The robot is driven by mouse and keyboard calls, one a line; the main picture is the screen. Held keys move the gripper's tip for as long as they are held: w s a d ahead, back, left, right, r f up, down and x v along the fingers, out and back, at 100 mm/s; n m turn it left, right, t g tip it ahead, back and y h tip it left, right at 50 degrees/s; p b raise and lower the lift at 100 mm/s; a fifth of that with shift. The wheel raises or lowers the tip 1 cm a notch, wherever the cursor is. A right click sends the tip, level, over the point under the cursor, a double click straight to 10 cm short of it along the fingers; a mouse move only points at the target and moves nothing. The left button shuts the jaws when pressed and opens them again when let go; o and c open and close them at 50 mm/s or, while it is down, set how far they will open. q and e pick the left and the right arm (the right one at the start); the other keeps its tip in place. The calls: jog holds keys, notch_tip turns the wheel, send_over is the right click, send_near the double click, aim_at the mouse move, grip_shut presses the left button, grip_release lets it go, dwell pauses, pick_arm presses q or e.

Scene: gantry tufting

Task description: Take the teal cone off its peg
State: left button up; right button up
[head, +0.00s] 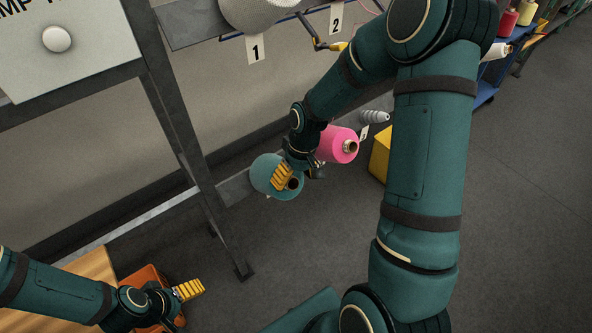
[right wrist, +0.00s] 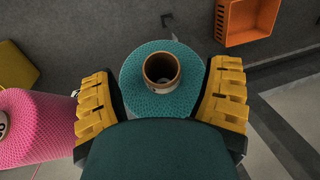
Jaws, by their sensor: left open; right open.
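The teal cone (head: 264,175) sits on the low rail of the frame, left of a pink cone (head: 337,144). My right gripper (head: 285,176) is at the teal cone, partly covering it in the head view. In the right wrist view the teal cone (right wrist: 186,95) lies between the spread yellow fingers of my right gripper (right wrist: 162,104), its brown core facing the camera. The fingers look open on either side; contact is not clear. The peg is hidden. My left gripper (head: 190,290) is open and empty at the lower left, over an orange crate.
The pink cone also shows close beside my right gripper in the right wrist view (right wrist: 38,135). A grey peg (head: 374,117) and a yellow box (head: 380,154) stand further right. The orange crate (head: 143,280) is on the left, near the steel frame leg (head: 190,150). Open floor lies in front.

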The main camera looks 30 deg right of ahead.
jog(key=shift+a+f, duration=0.1)
jog(key=shift+f, duration=0.3)
grip_shut()
dwell(0.4)
jog(key=shift+s+r, duration=0.2)
jog(key=shift+s, duration=0.05)
jog(key=shift+s+r+p, duration=0.2)
jog(key=shift+s+p, duration=0.05)
jog(key=shift+p, duration=0.05)
dwell(0.5)
